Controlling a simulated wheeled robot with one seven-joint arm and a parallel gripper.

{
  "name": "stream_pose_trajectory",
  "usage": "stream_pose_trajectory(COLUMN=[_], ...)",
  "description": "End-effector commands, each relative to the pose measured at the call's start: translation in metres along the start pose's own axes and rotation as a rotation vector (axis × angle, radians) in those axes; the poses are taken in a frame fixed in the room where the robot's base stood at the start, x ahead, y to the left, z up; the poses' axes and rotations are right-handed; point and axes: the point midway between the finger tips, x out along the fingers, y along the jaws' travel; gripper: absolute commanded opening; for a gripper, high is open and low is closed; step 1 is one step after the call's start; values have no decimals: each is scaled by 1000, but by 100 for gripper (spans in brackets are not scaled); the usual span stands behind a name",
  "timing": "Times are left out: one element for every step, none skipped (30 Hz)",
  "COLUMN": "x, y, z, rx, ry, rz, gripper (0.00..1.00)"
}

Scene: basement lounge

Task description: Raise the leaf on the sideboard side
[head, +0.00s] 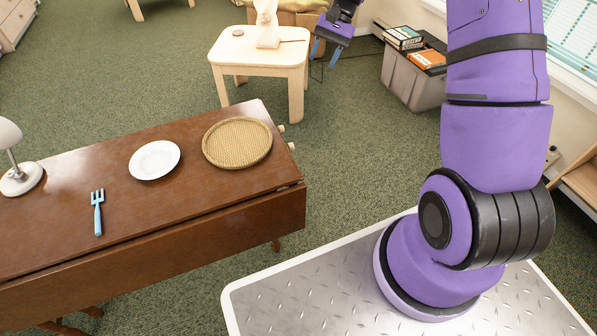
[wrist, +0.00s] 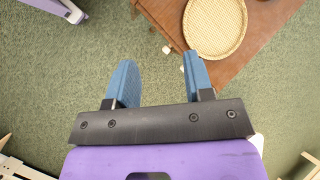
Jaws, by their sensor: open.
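The brown drop-leaf table (head: 75,180) fills the left of the head view. Its near leaf (head: 200,244) hangs down along the near long edge. The far long side's leaf is not visible from here. Two pale wooden knobs (head: 282,128) stick out from the table's right end; they also show in the wrist view (wrist: 166,49). A light wooden drawer unit (head: 12,22), perhaps the sideboard, stands in the far left corner. My gripper (head: 326,52) is open and empty, up beyond the table's right end, touching nothing. In the wrist view its blue fingers (wrist: 159,65) are apart over carpet.
On the tabletop are a woven tray (head: 237,143), a white plate (head: 154,160), a blue fork (head: 98,211) and a white lamp (head: 20,176). A pale side table (head: 258,58) holds a bust (head: 267,24). A grey bin (head: 412,82) stands right. Carpet between is clear.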

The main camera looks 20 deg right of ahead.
Motion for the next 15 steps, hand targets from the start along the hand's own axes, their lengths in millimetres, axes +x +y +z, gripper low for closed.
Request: stream_pose_trajectory(x=[13, 20, 29, 36, 44, 54, 62, 70, 80, 89, 98, 109, 118, 128, 140], y=[6, 8, 12, 16, 19, 23, 26, 30, 36, 40, 44, 49, 54, 58, 64], z=[-17, -26, -37, -46, -54, -64, -72, -80, -91, -98, -105, -114, -121, -128, -136], rx=[26, 39, 57, 71, 85, 103, 117, 131, 149, 163, 177, 195, 209, 223, 241], ry=[-33, -51, -73, -90, -107, -130, -147, -164, -185, -202, -219, -242, -257, -274, -295], rz=[-17, -27, -42, -54, -65, -79, -92, -103, -119, -131, -143, -159, -172, -185, -201], gripper=[48, 48, 48, 48, 48, 48, 48, 48, 48, 48, 48, 48, 48, 48, 48])
